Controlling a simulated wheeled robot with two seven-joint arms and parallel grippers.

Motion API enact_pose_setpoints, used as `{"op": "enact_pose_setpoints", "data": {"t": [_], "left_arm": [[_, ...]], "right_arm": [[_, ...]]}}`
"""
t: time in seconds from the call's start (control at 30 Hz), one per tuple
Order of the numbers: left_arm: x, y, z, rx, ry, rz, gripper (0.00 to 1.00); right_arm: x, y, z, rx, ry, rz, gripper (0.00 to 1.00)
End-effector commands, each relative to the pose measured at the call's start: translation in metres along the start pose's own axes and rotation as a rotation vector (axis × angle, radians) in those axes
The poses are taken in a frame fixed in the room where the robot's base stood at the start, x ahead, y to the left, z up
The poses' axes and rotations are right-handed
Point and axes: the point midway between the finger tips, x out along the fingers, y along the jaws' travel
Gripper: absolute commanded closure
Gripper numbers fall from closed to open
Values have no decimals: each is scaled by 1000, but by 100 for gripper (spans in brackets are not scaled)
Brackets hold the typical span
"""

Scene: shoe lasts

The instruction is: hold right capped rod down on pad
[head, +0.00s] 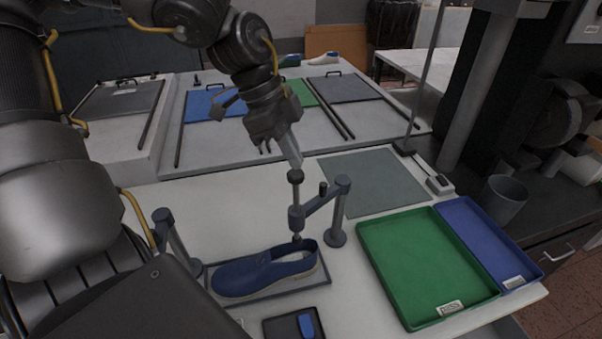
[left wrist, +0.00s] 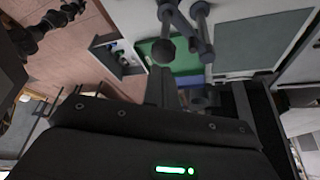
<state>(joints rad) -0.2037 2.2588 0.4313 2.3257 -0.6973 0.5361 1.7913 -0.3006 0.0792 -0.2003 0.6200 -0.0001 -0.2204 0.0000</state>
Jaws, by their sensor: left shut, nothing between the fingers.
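The right capped rod (head: 296,203) stands upright in a grey bracket arm carried by the right post (head: 337,215). Its dark round cap (head: 296,176) is at the top, and its lower end is at the heel opening of a blue shoe (head: 262,272). The shoe lies on a dark flat pad (head: 310,283). My left gripper (head: 293,162) is shut and empty, pointing down, its tips at or just above the cap; I cannot tell whether they touch. In the left wrist view a dark round knob (left wrist: 163,51) shows beyond the fingers. My right gripper is not in view.
A left post (head: 164,222) stands beside the shoe, partly behind my arm. A green tray (head: 425,265) and a blue tray (head: 485,240) lie at right. A small dark tray (head: 280,328) is in front. A grey-green mat (head: 372,182) lies clear behind.

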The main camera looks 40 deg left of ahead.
Motion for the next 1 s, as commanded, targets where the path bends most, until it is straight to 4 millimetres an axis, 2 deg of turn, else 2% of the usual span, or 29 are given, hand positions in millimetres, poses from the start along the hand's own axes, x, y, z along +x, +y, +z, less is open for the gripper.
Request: {"op": "enact_pose_setpoints", "data": {"t": [0.47,1.0], "left_arm": [[2,0,1,0,0,0,100],[22,0,9,0,-1,0,100]], "right_arm": [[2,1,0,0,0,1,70],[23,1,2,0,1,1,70]]}}
